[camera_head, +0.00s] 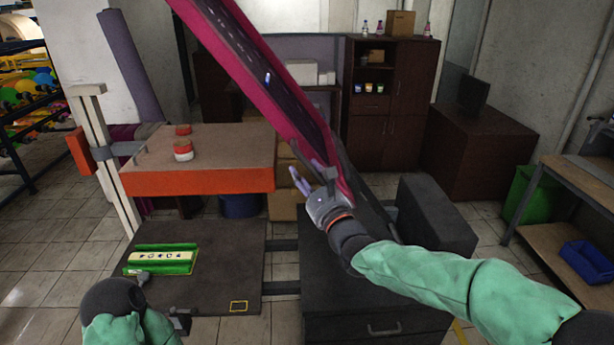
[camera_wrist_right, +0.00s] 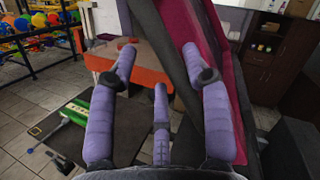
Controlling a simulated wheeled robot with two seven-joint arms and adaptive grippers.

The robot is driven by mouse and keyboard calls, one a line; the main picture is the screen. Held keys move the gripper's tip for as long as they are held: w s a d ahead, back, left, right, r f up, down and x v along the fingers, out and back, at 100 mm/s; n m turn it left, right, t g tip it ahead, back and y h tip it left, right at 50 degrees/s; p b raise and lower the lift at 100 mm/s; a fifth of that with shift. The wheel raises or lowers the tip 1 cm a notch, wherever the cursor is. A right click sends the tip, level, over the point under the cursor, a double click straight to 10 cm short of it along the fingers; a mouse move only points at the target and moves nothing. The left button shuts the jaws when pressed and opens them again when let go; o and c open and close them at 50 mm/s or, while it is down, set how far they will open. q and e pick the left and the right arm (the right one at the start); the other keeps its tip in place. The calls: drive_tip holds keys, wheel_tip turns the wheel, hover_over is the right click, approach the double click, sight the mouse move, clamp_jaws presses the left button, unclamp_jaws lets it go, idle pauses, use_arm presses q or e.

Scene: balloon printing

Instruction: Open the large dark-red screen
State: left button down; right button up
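The large dark-red screen (camera_head: 275,85) stands raised and steeply tilted, its upper end leaning left and cut off by the top of the head view. It also fills the upper right middle of the right wrist view (camera_wrist_right: 208,40). My right gripper (camera_head: 313,178) is at the screen's lower edge. In the right wrist view its purple fingers (camera_wrist_right: 160,60) are spread apart, the right one overlapping the screen; I cannot tell whether it touches. My left gripper (camera_head: 139,277) is low on the left beside the green printing frame (camera_head: 165,258), mostly hidden by my own arm.
An orange-edged platform (camera_head: 200,180) with red-and-white jars (camera_head: 183,150) stands left of the screen. A dark board (camera_head: 225,265) carries the green frame. A dark cabinet (camera_head: 375,325) and a grey block (camera_head: 435,215) lie near my right arm. Open floor shows at the left.

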idle(0.3)
drive_tip(key=v, duration=1.2)
drive_tip(key=shift+d, duration=0.1)
wheel_tip(320, 180, down, 39)
drive_tip(key=d+n+g+h+b, duration=0.2)
drive_tip(key=n+g+h+b, duration=0.2)
drive_tip(key=n+g, duration=0.6)
drive_tip(key=s+a+f+n+g+b, duration=0.1)
drive_tip(key=s+f+n+g, duration=0.7)
drive_tip(key=s+f, duration=1.5)
wheel_tip(320, 180, down, 3)
drive_tip(key=n+b, duration=0.1)
drive_tip(key=n, duration=0.2)
drive_tip(key=shift+n, duration=0.4)
drive_tip(key=shift+r, duration=0.15)
